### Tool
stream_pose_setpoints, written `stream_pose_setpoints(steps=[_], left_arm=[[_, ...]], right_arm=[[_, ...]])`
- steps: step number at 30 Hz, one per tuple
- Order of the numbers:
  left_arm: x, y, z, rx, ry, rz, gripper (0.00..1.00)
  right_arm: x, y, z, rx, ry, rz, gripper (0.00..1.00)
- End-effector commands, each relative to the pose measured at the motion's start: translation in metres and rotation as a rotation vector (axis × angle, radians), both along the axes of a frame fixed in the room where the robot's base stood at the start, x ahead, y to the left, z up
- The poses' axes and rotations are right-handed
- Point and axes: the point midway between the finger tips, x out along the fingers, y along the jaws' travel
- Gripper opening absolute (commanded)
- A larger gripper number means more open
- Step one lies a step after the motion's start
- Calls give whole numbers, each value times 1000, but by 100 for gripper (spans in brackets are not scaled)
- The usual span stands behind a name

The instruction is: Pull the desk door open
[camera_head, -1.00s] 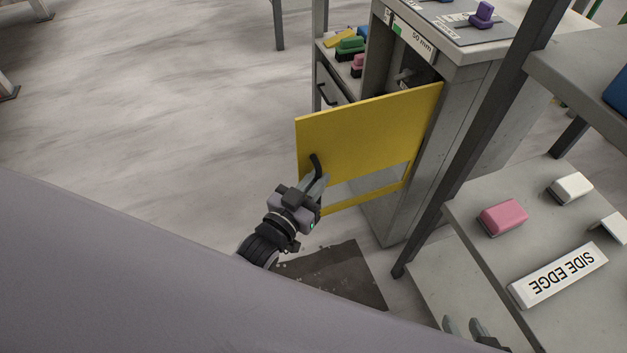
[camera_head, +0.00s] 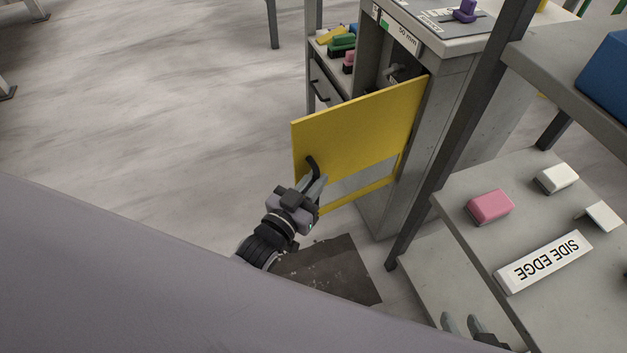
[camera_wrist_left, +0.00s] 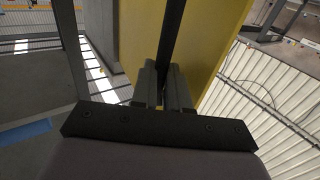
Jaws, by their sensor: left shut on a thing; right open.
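The yellow desk door (camera_head: 350,130) stands swung out from the grey desk cabinet (camera_head: 395,150), hinged on its right side. The inside of the cabinet shows above and behind it. My left gripper (camera_head: 316,182) is shut on the dark door handle (camera_head: 312,163) near the door's left edge. In the left wrist view, the fingers (camera_wrist_left: 163,88) close around the dark handle bar (camera_wrist_left: 170,40) in front of the yellow door (camera_wrist_left: 205,40). My right gripper (camera_head: 462,325) shows only its fingertips at the bottom edge, apart and empty.
A grey table (camera_head: 530,215) at the right holds a pink block (camera_head: 489,206), white blocks and a "SIDE EDGE" sign (camera_head: 543,262). A dark post (camera_head: 455,140) stands between it and the cabinet. The floor (camera_head: 170,100) left of the door is clear.

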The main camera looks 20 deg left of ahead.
Motion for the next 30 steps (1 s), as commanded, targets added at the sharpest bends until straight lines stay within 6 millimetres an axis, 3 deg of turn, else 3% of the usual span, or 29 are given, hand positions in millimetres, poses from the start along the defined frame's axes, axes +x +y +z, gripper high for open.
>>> stream_pose_setpoints(steps=[11,12,13,14,25,30], left_arm=[[3,-6,5,-2,-11,-9,0],[3,-6,5,-2,-11,-9,28],[3,-6,5,-2,-11,-9,37],[3,-6,5,-2,-11,-9,40],[0,-3,3,-1,-6,-5,40],[-14,1,3,-1,-5,-5,40]], right_arm=[[1,0,0,0,-2,1,43],[1,0,0,0,-2,1,43],[1,0,0,0,-2,1,43],[1,0,0,0,-2,1,43],[1,0,1,0,-2,1,43],[1,0,4,0,-2,1,43]])
